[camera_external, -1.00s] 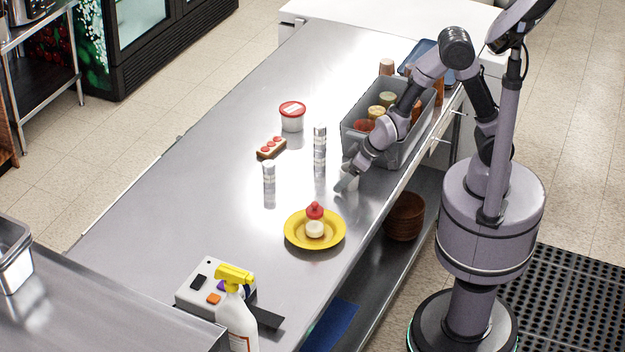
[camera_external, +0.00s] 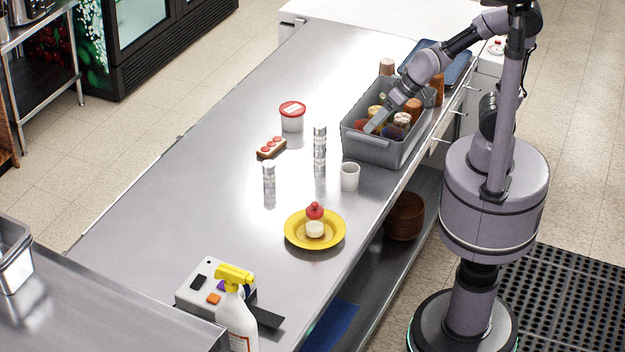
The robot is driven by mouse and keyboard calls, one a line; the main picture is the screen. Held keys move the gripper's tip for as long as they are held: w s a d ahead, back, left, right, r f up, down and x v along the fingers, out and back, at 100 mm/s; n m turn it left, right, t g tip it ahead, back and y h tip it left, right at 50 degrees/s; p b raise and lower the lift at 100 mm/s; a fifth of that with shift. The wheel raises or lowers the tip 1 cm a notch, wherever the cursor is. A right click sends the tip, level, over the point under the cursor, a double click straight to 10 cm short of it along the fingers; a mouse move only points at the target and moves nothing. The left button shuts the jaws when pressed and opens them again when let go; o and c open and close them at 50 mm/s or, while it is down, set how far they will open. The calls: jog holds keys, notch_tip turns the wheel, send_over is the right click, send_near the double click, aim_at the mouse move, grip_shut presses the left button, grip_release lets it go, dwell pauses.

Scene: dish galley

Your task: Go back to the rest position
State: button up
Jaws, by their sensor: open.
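My gripper (camera_external: 376,122) is over the grey bin (camera_external: 372,151) on the steel counter, with its fingers near the bin's left inner side and above the jars in it. It holds nothing that I can see. My arm reaches in from the right and hides part of the bin's contents. A white cup (camera_external: 349,176) stands upright on the counter in front of the bin, clear of my gripper.
A yellow plate (camera_external: 296,240) holds a red-topped item and a pale round one. Two shakers (camera_external: 320,150), a red-lidded tub (camera_external: 292,117) and a topped snack (camera_external: 271,148) stand left. A spray bottle (camera_external: 238,322) is at the front. The counter's left side is clear.

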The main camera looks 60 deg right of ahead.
jog(key=s+d+r+m+h, duration=0.1)
jog(key=s+d+r+m, duration=0.2)
jog(key=s+d+r, duration=0.4)
jog(key=s+d, duration=0.2)
jog(key=s, duration=0.1)
jog(key=shift+s+m+g+h, duration=0.2)
jog(key=shift+m+g+h, duration=0.1)
jog(key=shift+m, duration=0.1)
notch_tip(320, 180, down, 4)
jog(key=b, duration=0.4)
jog(key=shift+f, duration=0.2)
